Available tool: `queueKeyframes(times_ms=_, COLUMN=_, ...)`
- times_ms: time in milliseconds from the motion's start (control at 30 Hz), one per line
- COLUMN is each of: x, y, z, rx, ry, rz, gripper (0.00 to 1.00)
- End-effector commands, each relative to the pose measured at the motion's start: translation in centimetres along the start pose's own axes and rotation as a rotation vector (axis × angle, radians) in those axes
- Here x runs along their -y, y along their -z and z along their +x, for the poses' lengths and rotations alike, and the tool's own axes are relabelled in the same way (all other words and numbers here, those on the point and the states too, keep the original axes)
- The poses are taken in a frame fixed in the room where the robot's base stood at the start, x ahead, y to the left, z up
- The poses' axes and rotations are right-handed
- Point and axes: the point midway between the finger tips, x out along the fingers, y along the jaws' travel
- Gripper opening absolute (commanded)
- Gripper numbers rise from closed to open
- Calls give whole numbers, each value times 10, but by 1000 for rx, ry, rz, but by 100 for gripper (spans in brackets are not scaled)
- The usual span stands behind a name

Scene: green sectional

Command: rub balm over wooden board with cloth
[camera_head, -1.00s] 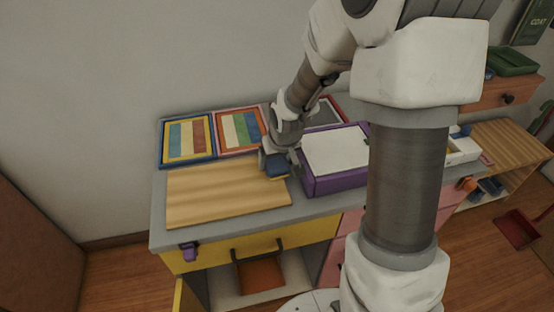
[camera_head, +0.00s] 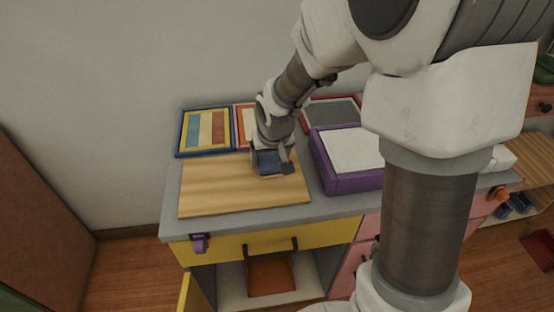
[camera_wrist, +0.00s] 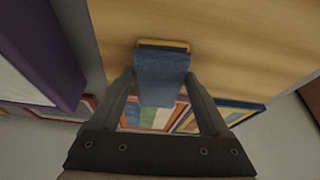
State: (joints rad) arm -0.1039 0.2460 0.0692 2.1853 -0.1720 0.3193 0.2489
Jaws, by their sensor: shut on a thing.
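The wooden board (camera_head: 225,190) lies flat on the grey counter in the head view, and its pale grain fills much of the wrist view (camera_wrist: 235,40). My gripper (camera_head: 272,160) is over the upper right part of the board. It is shut on a blue cloth (camera_wrist: 162,78), which looks like a folded block with a thin yellow edge at its far end. The cloth also shows in the head view (camera_head: 268,162), at or just above the board's surface; I cannot tell whether they touch. No separate balm is distinguishable.
A purple box (camera_head: 345,183) with a white top stands close to the board's right side. Framed striped panels (camera_head: 205,132) lie behind the board. A grey panel with a red frame (camera_head: 332,110) is behind the box. The counter's front (camera_head: 250,220) is clear.

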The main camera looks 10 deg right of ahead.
Motion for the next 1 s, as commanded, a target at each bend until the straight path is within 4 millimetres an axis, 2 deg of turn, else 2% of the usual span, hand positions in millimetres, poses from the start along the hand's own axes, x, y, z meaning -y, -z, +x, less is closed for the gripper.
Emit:
queueKeyframes(times_ms=167, x=8, y=0, z=2, rx=-1, ry=1, rz=-3, gripper=18)
queueKeyframes(times_ms=433, x=31, y=1, z=3, rx=-1, ry=1, rz=-2, gripper=18)
queueKeyframes(times_ms=667, x=38, y=2, z=2, rx=0, ry=0, rz=-2, gripper=18)
queueKeyframes(times_ms=1000, x=65, y=4, z=2, rx=0, ry=1, rz=-4, gripper=18)
